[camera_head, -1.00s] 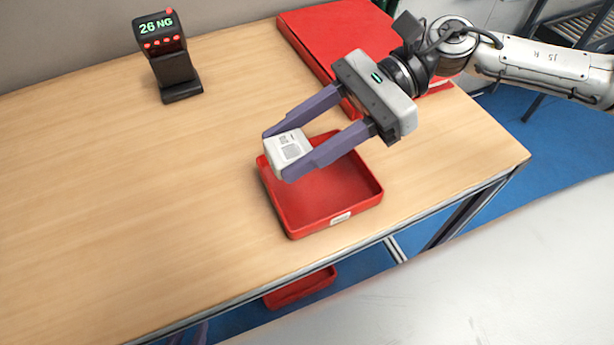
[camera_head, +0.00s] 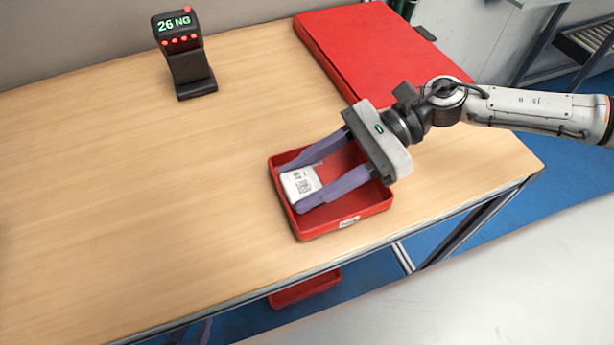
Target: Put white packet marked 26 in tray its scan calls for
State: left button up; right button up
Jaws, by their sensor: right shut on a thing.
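The white packet (camera_head: 300,184) has a printed label facing up. My right gripper (camera_head: 303,188) is shut on it, one purple finger on each side. The packet is low inside the red tray (camera_head: 345,222), near its left wall. I cannot tell whether it touches the tray floor. The tray has a small white label on its front wall. The black scanner (camera_head: 188,65) stands at the back left, and its screen reads "26 NG" in green with red lights.
A large flat red case or board (camera_head: 375,50) lies at the back right of the wooden table (camera_head: 130,190). Another red tray (camera_head: 305,288) is below the table's front edge. The table's left and middle are clear.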

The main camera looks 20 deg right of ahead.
jog(key=shift+f+b, duration=0.5)
jog(key=o, duration=1.1)
jog(key=shift+s, duration=0.1)
jog(key=shift+o, duration=0.2)
jog(key=shift+r+p, duration=0.4)
jog(key=shift+p, duration=0.2)
jog(key=shift+r+p, duration=0.5)
jog(key=shift+p, duration=0.05)
jog(key=shift+d+f+b, duration=0.2)
jog(key=shift+d+b, duration=0.55)
jog(key=shift+d, duration=0.15)
jog(key=b+v, duration=0.2)
jog(key=v, duration=0.7)
jog(key=shift+d+r, duration=0.2)
jog(key=shift+r, duration=0.1)
jog(key=shift+d+r, duration=0.25)
jog(key=shift+d, duration=0.05)
